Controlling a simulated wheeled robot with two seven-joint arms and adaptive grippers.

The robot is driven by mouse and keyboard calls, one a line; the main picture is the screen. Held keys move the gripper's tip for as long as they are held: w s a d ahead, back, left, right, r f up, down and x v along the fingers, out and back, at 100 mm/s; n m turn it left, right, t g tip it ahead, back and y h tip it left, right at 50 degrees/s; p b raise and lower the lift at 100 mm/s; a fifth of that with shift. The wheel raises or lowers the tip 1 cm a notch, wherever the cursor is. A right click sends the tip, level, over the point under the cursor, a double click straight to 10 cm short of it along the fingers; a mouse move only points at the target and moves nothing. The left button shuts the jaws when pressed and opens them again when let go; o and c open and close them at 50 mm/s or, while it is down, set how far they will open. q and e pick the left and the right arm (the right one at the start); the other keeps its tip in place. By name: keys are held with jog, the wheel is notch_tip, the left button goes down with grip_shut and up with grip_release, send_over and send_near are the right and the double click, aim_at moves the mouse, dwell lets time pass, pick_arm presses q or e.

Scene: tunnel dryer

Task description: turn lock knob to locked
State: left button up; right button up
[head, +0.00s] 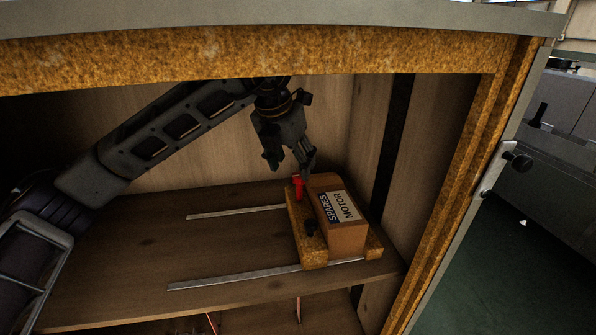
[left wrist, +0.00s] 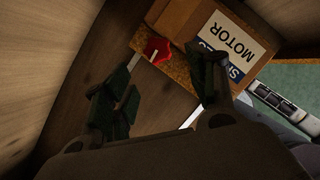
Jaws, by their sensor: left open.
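A red knob (head: 297,187) stands on a tan-brown board (head: 313,257) at its back left, beside a cardboard box (head: 347,239) labelled "SPARES MOTOR". In the left wrist view the red knob (left wrist: 157,48) has a pale strip by it, just beyond the fingertips and between their lines. My left gripper (head: 290,165) is open and empty, pointing down just above the red knob, with one finger near the box. The left wrist view shows its two dark fingers (left wrist: 166,66) spread apart. I cannot tell whether either finger touches the knob. My right gripper is not in view.
The board sits on two metal rails (head: 235,278) on a wooden shelf (head: 130,275). The enclosure's rusty top edge (head: 250,55) and right post (head: 460,190) frame the opening. The shelf's left part is clear.

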aim_at(299, 175)
pick_arm(q)
jog(key=shift+w+d+r+x, duration=0.1)
jog(key=shift+w+x, duration=0.05)
jog(key=shift+x, duration=0.8)
jog(key=shift+w+d+r+x, duration=0.1)
jog(key=shift+w+x, duration=0.1)
jog(key=shift+x, duration=0.7)
jog(key=shift+w+d+r+x, duration=0.1)
jog(key=shift+w+x, duration=0.05)
jog(key=shift+x, duration=0.8)
jog(key=shift+c, duration=0.5)
jog(key=shift+a, duration=0.1)
jog(key=c, duration=0.9)
